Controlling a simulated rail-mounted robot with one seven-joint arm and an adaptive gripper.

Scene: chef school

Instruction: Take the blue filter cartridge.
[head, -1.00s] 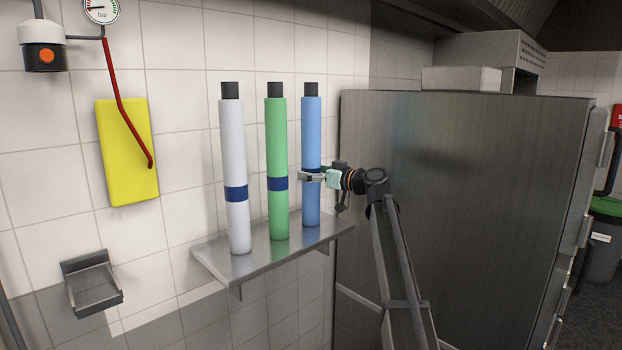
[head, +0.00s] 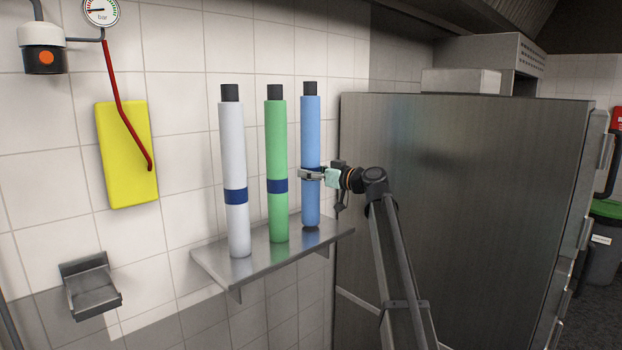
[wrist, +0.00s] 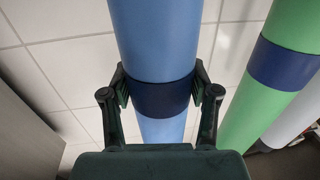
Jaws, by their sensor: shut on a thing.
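The blue filter cartridge (head: 311,130) is a tall upright cylinder with a black cap and a dark blue band. It is at the right end of the metal shelf (head: 240,268). My gripper (head: 309,175) is shut on it around the band. In the wrist view, the fingers (wrist: 160,96) press on both sides of the dark band of the blue cartridge (wrist: 155,40). In the head view its bottom end appears dark, with a dark patch beneath it on the shelf; it looks slightly raised.
A green cartridge (head: 277,140) stands close to the left of the blue one, and a white cartridge (head: 233,150) stands further left. A steel cabinet (head: 470,200) is close on the right. The tiled wall is behind the shelf.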

